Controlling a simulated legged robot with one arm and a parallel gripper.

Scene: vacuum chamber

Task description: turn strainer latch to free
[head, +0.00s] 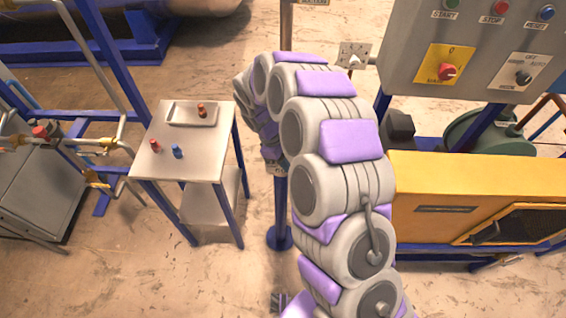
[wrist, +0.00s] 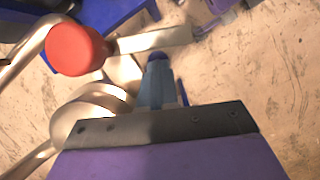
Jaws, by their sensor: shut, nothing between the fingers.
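In the wrist view a round red knob (wrist: 78,49) is at the upper left, with a pale flat bar (wrist: 155,40) running right from behind it. A rounded metal body (wrist: 92,112) lies below the knob. I cannot tell which of these parts is the strainer latch. My gripper (wrist: 157,58) is shut and empty, its blue-grey fingers together just below the bar and right of the knob. I cannot tell whether they touch the bar. In the head view my own arm mostly hides the gripper, near the blue post (head: 281,215).
A metal table (head: 190,150) with a shallow tray and small red and blue pieces stands left of my arm. Pipework (head: 75,150) is at the far left. A grey control panel (head: 440,75) and a yellow cabinet (head: 430,185) stand right. Bare floor shows between table and post.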

